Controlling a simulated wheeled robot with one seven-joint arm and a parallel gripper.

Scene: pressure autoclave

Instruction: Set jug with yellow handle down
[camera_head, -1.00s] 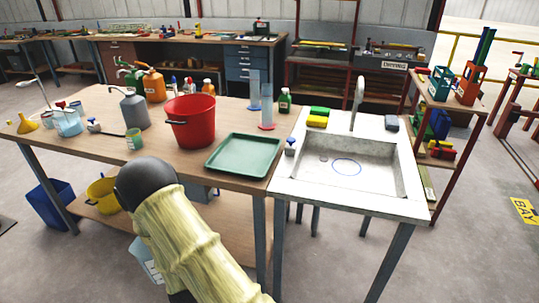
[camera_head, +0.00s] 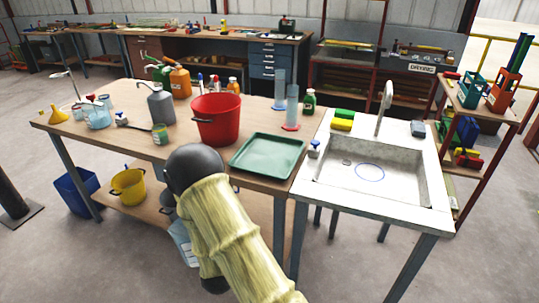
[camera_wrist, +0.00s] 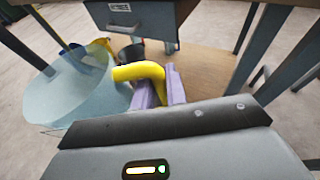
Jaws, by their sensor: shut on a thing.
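The jug with the yellow handle shows large at the left of the wrist view as a clear, bluish body (camera_wrist: 65,92) with a bent yellow handle (camera_wrist: 145,74). My gripper (camera_wrist: 160,90) is shut on the handle, its pale purple fingers on either side of it. In the head view, part of the jug (camera_head: 183,243) shows left of my arm, in front of the workbench (camera_head: 110,95) and lower than its top. My arm hides the rest of the jug and the gripper there.
The bench top carries a red bucket (camera_head: 216,122), a green tray (camera_head: 268,156), a grey can (camera_head: 161,105) and bottles. A sink (camera_head: 370,185) stands right. The lower shelf (camera_head: 145,205) holds a yellow bucket (camera_head: 129,186). A drawer unit (camera_wrist: 145,22) hangs beneath the top.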

